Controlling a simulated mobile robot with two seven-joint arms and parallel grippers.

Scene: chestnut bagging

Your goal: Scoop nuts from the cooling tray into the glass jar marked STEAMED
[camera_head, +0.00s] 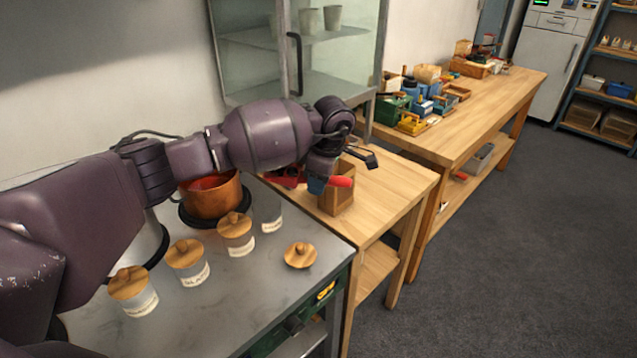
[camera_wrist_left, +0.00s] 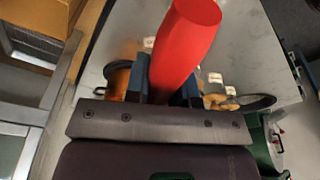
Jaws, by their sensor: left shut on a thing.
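My left gripper (camera_head: 318,184) is shut on a red handle (camera_head: 341,181), beside and above a wooden box (camera_head: 338,201). In the left wrist view the red handle (camera_wrist_left: 184,40) stands between the two fingers (camera_wrist_left: 166,85). The tool's working end cannot be made out. An uncovered glass jar (camera_head: 270,214) with a pale label stands on the steel counter. Three jars with wooden lids (camera_head: 235,225) (camera_head: 186,254) (camera_head: 129,283) stand in a row with it. A loose wooden lid (camera_head: 300,255) lies on the counter. I cannot read STEAMED on any label or identify the cooling tray. My right gripper is out of view.
An orange pot (camera_head: 212,197) sits on a black ring behind the jars. A glass-fronted cabinet (camera_head: 250,65) stands behind my arm. A wooden table (camera_head: 395,190) adjoins the counter, and a long bench (camera_head: 500,95) holds several boxes. The counter's front (camera_head: 230,320) is clear.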

